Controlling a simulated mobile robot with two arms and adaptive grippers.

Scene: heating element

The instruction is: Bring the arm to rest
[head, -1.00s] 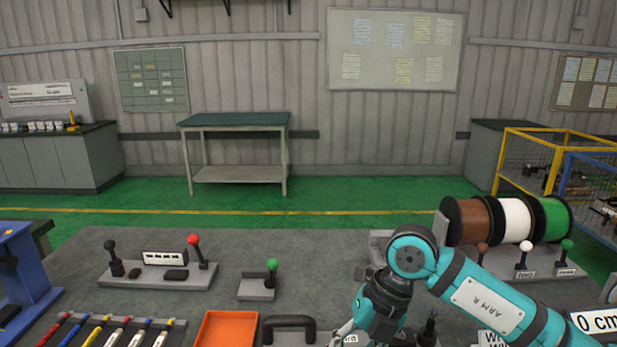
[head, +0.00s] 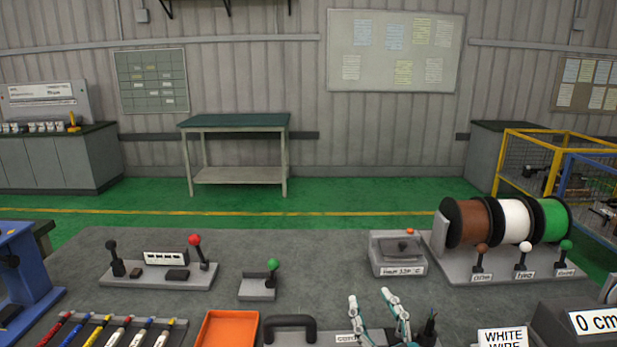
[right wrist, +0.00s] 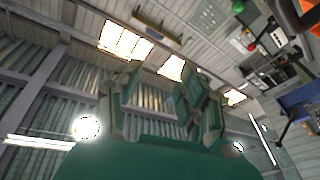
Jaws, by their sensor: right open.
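My right gripper (head: 370,298) shows at the bottom of the head view, right of centre, with its two light fingers pointing up and spread apart. It is open and nothing is between the fingers. The rest of my right arm is below the picture edge. In the right wrist view the same gripper (right wrist: 155,77) has its dark green fingers apart against the wall and ceiling lights. My left gripper is in neither view.
A heater-like grey box (head: 398,254) and wire spools (head: 515,221) stand behind, to the right. A black handle (head: 290,322) and orange tray (head: 228,328) lie left of the gripper. A white-wire sign (head: 502,338) is to the right. The bench middle (head: 325,270) is clear.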

